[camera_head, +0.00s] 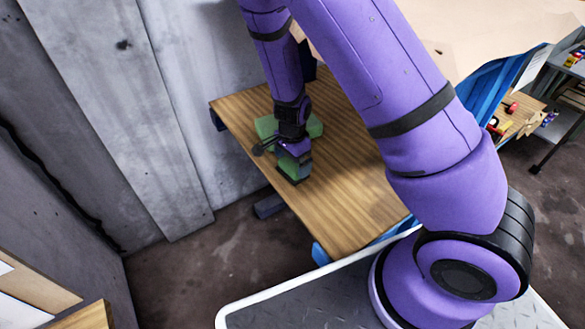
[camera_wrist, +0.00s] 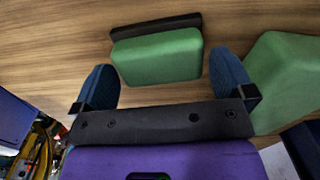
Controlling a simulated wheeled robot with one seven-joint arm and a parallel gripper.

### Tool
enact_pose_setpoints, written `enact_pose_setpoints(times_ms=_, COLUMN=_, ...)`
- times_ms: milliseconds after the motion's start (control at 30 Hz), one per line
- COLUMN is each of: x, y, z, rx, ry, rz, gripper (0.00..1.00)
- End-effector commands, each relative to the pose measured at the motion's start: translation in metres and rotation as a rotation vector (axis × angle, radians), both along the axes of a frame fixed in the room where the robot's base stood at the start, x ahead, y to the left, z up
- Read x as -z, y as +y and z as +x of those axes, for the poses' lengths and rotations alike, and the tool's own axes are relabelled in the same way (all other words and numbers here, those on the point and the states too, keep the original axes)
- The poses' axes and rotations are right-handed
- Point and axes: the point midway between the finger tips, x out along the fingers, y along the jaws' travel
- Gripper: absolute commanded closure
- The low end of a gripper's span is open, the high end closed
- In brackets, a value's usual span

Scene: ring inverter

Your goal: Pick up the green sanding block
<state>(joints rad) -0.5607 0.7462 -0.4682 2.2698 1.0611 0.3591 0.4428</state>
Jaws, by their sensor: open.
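A green sanding block (camera_wrist: 157,57) with a black strip along its far side lies on the wooden tabletop, ahead of and between my gripper's fingers in the wrist view. It also shows in the head view (camera_head: 292,166), near the table's left edge. My gripper (camera_wrist: 162,66) is open, with one blue finger on each side of the block's near part. I cannot tell whether either finger touches it. In the head view my gripper (camera_head: 287,147) is low over the table and partly hides the block.
Another green object (camera_wrist: 285,85) lies right of my right finger in the wrist view; its green also shows behind my gripper in the head view (camera_head: 266,127). The wooden table (camera_head: 345,205) is bare toward the front. A concrete wall stands close on the left.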

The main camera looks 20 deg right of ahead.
Motion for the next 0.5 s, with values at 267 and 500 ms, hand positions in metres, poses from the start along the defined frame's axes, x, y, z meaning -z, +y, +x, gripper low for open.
enact_pose_setpoints(times_ms=267, x=0.0150, y=-0.0004, z=-0.0002, rx=0.001, ry=0.000, rz=0.000, gripper=0.00)
enact_pose_setpoints(times_ms=500, x=0.0147, y=-0.0002, z=-0.0002, rx=0.000, ry=0.000, rz=0.000, gripper=0.25)
